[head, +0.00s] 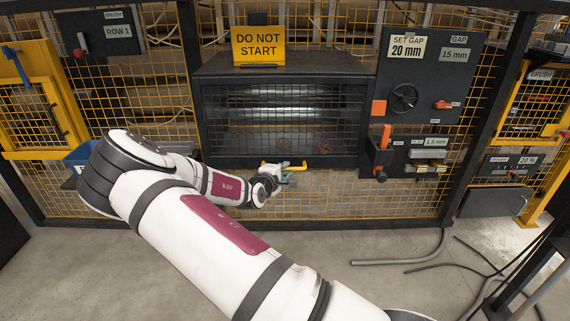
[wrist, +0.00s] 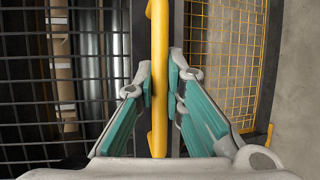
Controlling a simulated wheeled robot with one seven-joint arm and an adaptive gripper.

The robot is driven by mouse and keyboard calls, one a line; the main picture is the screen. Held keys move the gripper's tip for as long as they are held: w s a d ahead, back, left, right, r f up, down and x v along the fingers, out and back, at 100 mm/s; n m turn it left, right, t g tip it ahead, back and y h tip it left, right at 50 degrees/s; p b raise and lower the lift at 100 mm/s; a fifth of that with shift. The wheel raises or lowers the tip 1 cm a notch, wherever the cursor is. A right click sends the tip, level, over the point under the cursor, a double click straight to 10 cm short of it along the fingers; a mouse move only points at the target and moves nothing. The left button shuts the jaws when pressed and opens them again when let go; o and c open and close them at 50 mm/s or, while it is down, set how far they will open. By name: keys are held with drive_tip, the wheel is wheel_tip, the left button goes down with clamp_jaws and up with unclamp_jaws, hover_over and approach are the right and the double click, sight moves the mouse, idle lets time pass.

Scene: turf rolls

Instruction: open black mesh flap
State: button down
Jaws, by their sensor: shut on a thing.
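The black mesh flap (head: 285,118) covers the front of a dark machine housing in the head view and looks closed. A yellow bar handle (head: 270,164) runs along its bottom edge. In the wrist view the flap's mesh (wrist: 30,85) fills the left side, and the yellow handle (wrist: 158,75) runs upright through the middle. My gripper (head: 283,170) is at the handle. In the wrist view its teal-padded fingers (wrist: 161,90) stand on both sides of the handle, shut on it. Rollers show behind the mesh.
A yellow DO NOT START sign (head: 258,46) stands on top of the housing. A dark control panel (head: 425,75) with a handwheel and orange knobs is to the right. Yellow mesh fencing (head: 340,202) lies below and around. Hoses (head: 400,262) lie on the floor at right.

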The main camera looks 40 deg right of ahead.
drive_tip(key=s+a+r+n+g+y+p, duration=0.1)
drive_tip(key=s+a+r+g+y+p, duration=0.1)
drive_tip(key=s+a+r+p, duration=0.35)
drive_tip(key=s+a+r+n+g+y+p, duration=0.1)
drive_tip(key=s+a+r+g+y+p, duration=0.15)
drive_tip(key=s+r+p, duration=0.4)
drive_tip(key=s+a+r+g+y+p, duration=0.1)
drive_tip(key=s+a+r+g+p, duration=0.1)
drive_tip(key=r+p, duration=0.2)
drive_tip(key=s+a+r+n+g+y+p, duration=0.1)
drive_tip(key=s+r+g+y+p, duration=0.1)
drive_tip(key=r, duration=0.9)
drive_tip(key=shift+s+a+p, duration=0.35)
drive_tip(key=shift+s+p, duration=0.15)
drive_tip(key=shift+p, duration=0.8)
drive_tip(key=shift+g, duration=0.25)
drive_tip(key=c, duration=1.7)
unclamp_jaws()
drive_tip(key=shift+o, duration=0.2)
drive_tip(key=shift+r, duration=0.15)
drive_tip(key=v, duration=1.1)
drive_tip(key=shift+r, duration=0.4)
